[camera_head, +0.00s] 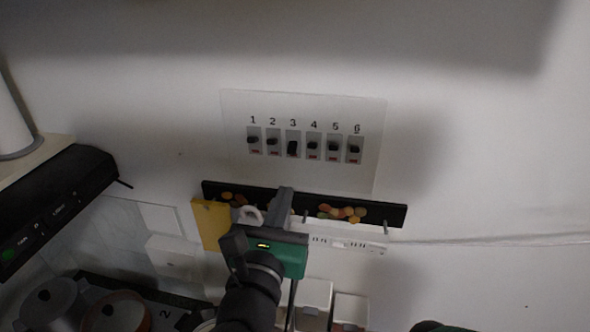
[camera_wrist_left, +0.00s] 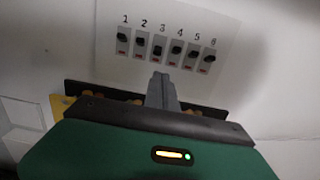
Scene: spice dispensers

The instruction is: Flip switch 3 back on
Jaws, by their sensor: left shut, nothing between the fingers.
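A pale panel (camera_head: 304,175) on the white wall carries a row of several numbered switches. Switch 3 (camera_head: 293,146) has its black lever hanging lower than its neighbours, and no red mark shows below it. The other switches show levers higher up with red marks beneath. Switch 3 (camera_wrist_left: 158,52) also shows in the left wrist view, just above the fingertips. My left gripper (camera_head: 285,192) is shut and empty, with its fingers pointing up below the panel, apart from the switches in the picture. Its fingers (camera_wrist_left: 161,80) show in the left wrist view. The right gripper is not clearly visible.
A dark shelf strip (camera_head: 390,213) with colourful round pieces runs below the panel, behind my left gripper. A white power strip (camera_head: 350,244), a yellow item (camera_head: 211,224) and several containers sit lower. A black appliance (camera_head: 60,205) is at left. The wall at right is mostly clear.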

